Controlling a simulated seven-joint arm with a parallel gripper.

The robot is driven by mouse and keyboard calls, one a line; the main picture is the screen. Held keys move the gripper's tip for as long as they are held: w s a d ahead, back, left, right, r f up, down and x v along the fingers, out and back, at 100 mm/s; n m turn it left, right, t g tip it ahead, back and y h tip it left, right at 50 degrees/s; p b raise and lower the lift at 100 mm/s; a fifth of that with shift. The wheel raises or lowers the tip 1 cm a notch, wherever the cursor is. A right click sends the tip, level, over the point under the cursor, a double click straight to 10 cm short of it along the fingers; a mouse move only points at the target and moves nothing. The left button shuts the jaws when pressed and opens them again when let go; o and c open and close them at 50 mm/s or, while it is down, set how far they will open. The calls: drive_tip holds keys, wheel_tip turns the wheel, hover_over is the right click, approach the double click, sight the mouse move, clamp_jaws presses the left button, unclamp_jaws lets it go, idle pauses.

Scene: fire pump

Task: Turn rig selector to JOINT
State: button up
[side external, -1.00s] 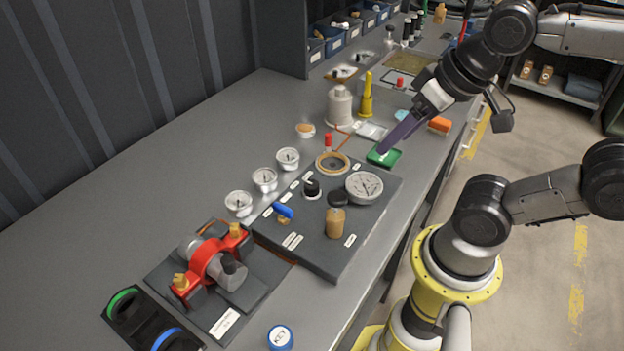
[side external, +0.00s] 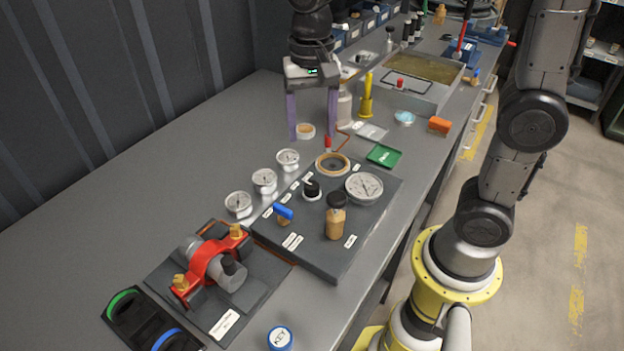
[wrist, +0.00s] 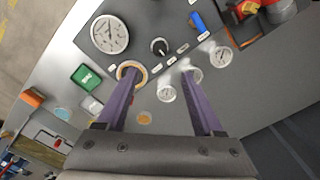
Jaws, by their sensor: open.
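The rig selector appears to be the small black knob (side external: 311,190) on the dark panel (side external: 315,255), with small white labels beside it that are too small to read. The knob also shows in the wrist view (wrist: 159,46), ahead of the fingers. My gripper (side external: 313,138) is open and empty, its two purple fingers pointing down behind the panel, apart from the knob. In the wrist view my gripper (wrist: 158,82) has its fingers spread wide, one overlapping the brass ring (wrist: 131,72) in the picture.
The panel also bears a blue-handled valve (side external: 283,212), a large gauge (side external: 364,187) and a tan cylinder with a dark cap (side external: 335,218). Small gauges (side external: 264,180) stand along its left edge. A red pump clamp (side external: 210,262) sits in front. The bench at left is clear.

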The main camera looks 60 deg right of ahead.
sight(312, 185)
wheel_tip(312, 185, down, 13)
drive_tip(key=shift+f, duration=0.2)
idle(0.3)
clamp_jaws()
